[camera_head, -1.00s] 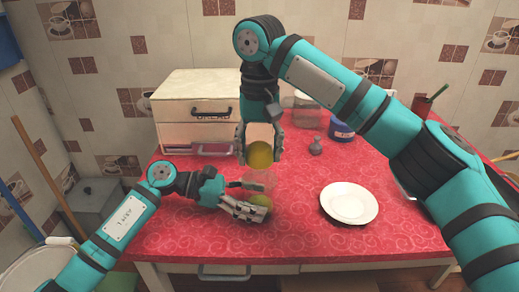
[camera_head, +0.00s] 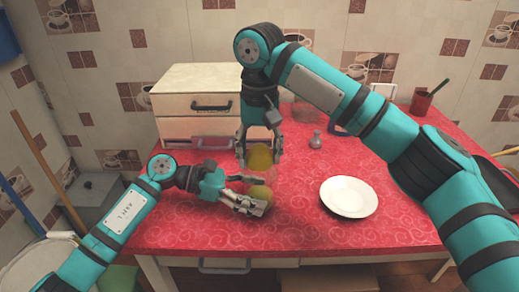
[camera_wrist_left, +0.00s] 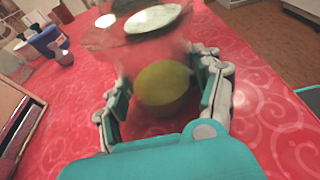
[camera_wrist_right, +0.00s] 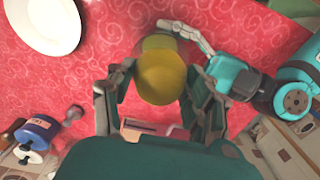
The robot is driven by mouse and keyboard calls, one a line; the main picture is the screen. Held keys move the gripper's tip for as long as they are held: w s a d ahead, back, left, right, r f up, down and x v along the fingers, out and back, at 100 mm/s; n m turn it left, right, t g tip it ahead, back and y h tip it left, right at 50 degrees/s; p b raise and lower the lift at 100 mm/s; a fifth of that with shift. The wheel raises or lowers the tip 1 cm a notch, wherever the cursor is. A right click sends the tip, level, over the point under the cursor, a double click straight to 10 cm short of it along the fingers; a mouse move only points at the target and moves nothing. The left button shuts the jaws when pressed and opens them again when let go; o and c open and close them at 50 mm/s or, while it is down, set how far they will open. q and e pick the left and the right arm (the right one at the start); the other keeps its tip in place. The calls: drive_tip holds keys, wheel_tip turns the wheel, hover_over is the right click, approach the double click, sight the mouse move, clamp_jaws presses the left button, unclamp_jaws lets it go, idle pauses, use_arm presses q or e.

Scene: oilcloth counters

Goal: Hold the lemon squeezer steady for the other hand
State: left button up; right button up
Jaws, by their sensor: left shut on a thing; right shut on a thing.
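A squeezer with a greenish-yellow rounded body (camera_head: 258,193) and a clear, see-through part is at the table's front middle. My left gripper (camera_head: 262,196) is shut on it from the left, one finger on each side. In the left wrist view the greenish body (camera_wrist_left: 165,85) sits between the fingers. My right gripper (camera_head: 259,157) points down and is shut on a yellow lemon piece (camera_head: 260,160) just above the squeezer. In the right wrist view the lemon piece (camera_wrist_right: 162,78) partly covers the squeezer. Whether the two touch I cannot tell.
A white plate (camera_head: 348,197) lies to the right on the red oilcloth (camera_head: 310,235). A white drawer unit (camera_head: 185,128) stands at the back left. The cloth around the plate is clear.

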drive_tip(key=shift+r, duration=0.9)
drive_tip(key=shift+r, duration=0.25)
drive_tip(key=shift+f, duration=0.1)
drive_tip(key=shift+f, duration=1.1)
drive_tip(key=shift+r, duration=0.95)
